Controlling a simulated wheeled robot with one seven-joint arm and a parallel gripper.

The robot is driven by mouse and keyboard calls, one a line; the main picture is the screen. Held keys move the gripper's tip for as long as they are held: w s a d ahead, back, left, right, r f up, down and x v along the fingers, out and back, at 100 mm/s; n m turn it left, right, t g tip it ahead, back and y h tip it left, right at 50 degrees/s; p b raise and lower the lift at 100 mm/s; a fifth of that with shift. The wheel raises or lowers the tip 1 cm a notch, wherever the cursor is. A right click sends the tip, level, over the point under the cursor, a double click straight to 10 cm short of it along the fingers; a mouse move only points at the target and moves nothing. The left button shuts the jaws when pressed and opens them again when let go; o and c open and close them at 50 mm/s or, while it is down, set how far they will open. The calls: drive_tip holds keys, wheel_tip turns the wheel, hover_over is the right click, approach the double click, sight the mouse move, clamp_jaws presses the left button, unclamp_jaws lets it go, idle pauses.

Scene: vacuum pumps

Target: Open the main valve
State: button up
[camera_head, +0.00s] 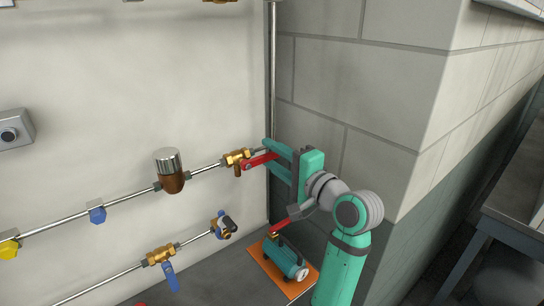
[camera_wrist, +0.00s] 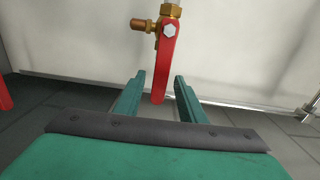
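A brass valve (camera_head: 236,157) with a red lever (camera_head: 258,160) sits at the right end of the upper wall pipe. In the wrist view, the red lever (camera_wrist: 168,60) hangs from its brass body (camera_wrist: 171,11), with its lower end between my fingers. My gripper (camera_head: 268,155) is open at the lever. The teal fingers (camera_wrist: 159,82) stand apart on either side, with visible gaps to the lever. Part of the lever is hidden by a finger in the head view. No label shows which valve is the main one.
A teal pump (camera_head: 287,260) on an orange base, with another red lever (camera_head: 281,228), sits below my arm. A brown and silver cylinder (camera_head: 169,170) is on the upper pipe. A blue-handled valve (camera_head: 170,275) is on the lower pipe. A block wall (camera_head: 390,95) stands close at right.

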drive_tip(key=shift+v, duration=0.8)
drive_tip(key=shift+s+d, duration=0.15)
drive_tip(key=v, duration=0.5)
drive_tip(key=shift+s+d, duration=0.15)
drive_tip(key=shift+s, duration=0.15)
